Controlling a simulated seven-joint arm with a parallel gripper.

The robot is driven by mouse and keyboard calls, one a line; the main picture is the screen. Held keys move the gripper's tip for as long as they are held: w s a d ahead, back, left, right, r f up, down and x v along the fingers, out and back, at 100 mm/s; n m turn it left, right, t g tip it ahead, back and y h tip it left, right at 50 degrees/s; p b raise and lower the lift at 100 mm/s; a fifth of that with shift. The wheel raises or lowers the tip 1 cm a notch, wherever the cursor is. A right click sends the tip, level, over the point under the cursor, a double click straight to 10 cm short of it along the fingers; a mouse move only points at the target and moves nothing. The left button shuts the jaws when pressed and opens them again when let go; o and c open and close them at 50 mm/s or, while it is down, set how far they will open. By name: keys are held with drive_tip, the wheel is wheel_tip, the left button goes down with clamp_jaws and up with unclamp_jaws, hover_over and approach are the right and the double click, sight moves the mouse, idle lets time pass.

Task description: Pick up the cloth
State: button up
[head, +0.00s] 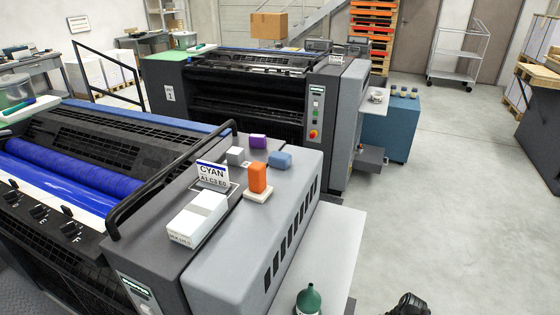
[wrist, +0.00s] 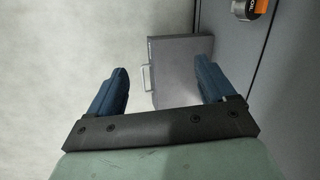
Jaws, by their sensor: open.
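No thing is plainly a cloth in either view. A soft-edged blue block-like thing (head: 280,159) lies on the grey press cover in the head view; I cannot tell if it is folded cloth. Near it are a purple block (head: 258,141), a grey block (head: 235,156) and an orange upright thing (head: 257,177) on a pale pad (head: 258,194). My gripper (wrist: 159,83) is open and empty in the wrist view, its two blue fingers wide apart. Between and beyond them show pale floor and a grey panel with a handle (wrist: 180,68).
A white box (head: 197,218) and a CYAN sign (head: 212,174) stand on the near press (head: 235,255). A green funnel-topped thing (head: 309,298) stands on the pale side shelf (head: 330,245). An orange-labelled tin (wrist: 250,8) is at the wrist view's top right. Open floor (head: 440,190) lies right.

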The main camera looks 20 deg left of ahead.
drive_tip(key=w+a+r+n+t+y, duration=0.2)
drive_tip(key=w+a+r, duration=0.2)
drive_tip(key=w+r, duration=0.85)
drive_tip(key=w+a+r+n+t+y, duration=0.3)
drive_tip(key=w+r, duration=0.6)
drive_tip(key=r, duration=0.7)
drive_tip(key=n+g+y, duration=0.2)
drive_tip(key=n+y, duration=0.3)
drive_tip(key=n, duration=0.5)
approach(279, 155)
drive_tip(key=x, duration=0.4)
drive_tip(key=shift+a, duration=0.3)
drive_tip(key=shift+w+x, duration=0.2)
drive_tip(key=shift+x, duration=2.7)
drive_tip(key=shift+f, duration=0.1)
drive_tip(key=c, duration=1)
